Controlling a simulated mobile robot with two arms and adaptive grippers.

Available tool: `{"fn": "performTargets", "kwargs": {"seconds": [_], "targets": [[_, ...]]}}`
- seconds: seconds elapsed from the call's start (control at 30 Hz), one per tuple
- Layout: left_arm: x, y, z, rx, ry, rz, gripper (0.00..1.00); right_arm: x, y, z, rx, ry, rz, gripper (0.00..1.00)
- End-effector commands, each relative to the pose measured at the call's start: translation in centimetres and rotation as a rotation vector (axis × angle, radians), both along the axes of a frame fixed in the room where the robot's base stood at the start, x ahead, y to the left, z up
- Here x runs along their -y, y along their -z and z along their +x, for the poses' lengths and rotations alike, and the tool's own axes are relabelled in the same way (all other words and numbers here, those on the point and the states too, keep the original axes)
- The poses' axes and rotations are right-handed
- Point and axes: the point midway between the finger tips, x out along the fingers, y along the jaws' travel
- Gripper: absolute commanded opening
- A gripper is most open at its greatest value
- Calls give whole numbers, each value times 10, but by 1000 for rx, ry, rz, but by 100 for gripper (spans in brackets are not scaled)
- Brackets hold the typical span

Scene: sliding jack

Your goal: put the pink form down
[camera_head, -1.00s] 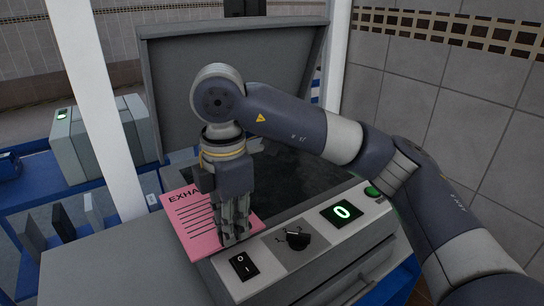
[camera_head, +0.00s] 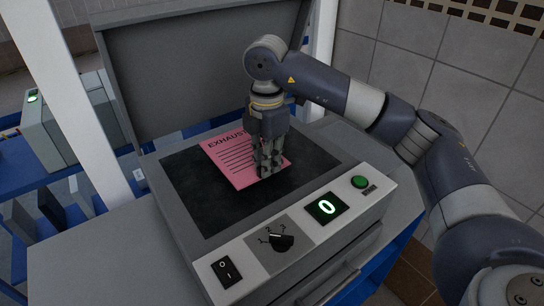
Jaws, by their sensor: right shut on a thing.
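The pink form (camera_head: 228,161), headed "EXHAUS...", is over the dark glass (camera_head: 190,200) of a grey copier-like machine with its lid (camera_head: 200,60) raised. My right gripper (camera_head: 267,172) points down at the form's right part and is shut on it, hiding part of its right side. The form looks flat and close to the glass; I cannot tell whether it touches. My left gripper is not in view.
The machine's front panel has a black rocker switch (camera_head: 227,271), a dial (camera_head: 280,240), a green "0" display (camera_head: 326,207) and a green button (camera_head: 360,182). A white post (camera_head: 85,110) stands at the left. Grey machines on a blue shelf are further left.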

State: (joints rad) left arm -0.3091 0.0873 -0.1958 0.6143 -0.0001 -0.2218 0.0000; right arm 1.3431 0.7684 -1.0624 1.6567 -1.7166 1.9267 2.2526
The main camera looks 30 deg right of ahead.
Motion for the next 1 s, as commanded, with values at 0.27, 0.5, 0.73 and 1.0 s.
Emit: {"fn": "performTargets", "kwargs": {"seconds": [0.27,0.5,0.73,1.0], "targets": [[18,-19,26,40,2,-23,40,19,5,11,-1,-1,1,0],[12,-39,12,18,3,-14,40,19,31,11,-2,-2,1,0],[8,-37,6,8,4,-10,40,19,38,11,1,-2,1,0],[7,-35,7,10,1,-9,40,19,40,11,1,-2,1,29]]}}
